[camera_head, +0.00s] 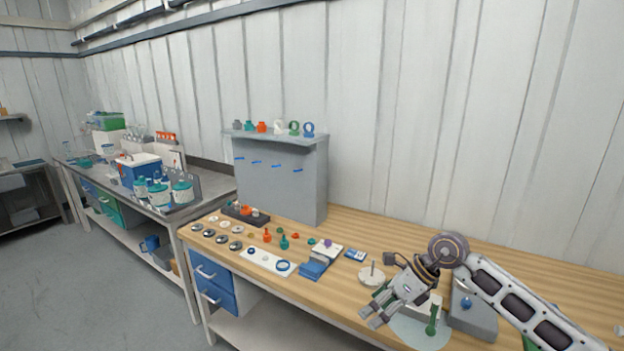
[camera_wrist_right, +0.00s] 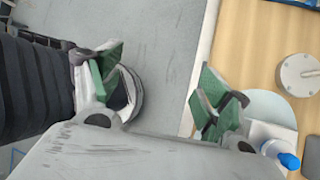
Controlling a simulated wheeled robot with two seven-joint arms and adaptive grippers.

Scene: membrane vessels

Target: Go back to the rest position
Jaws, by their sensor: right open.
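My right gripper (camera_head: 369,318) reaches in from the right in the head view, above the front edge of the wooden bench (camera_head: 340,225). In the right wrist view the gripper (camera_wrist_right: 155,78) has its two green-padded fingers wide apart, with nothing between them. The floor and the bench's edge show beyond the fingers. My left gripper is not in view.
Near my right gripper are a pale disc with a post (camera_head: 371,276), a round grey-green mat (camera_head: 407,336), a green upright piece (camera_head: 432,322) and a grey block (camera_head: 474,312). Small parts and a grey shelf unit (camera_head: 285,190) stand further left.

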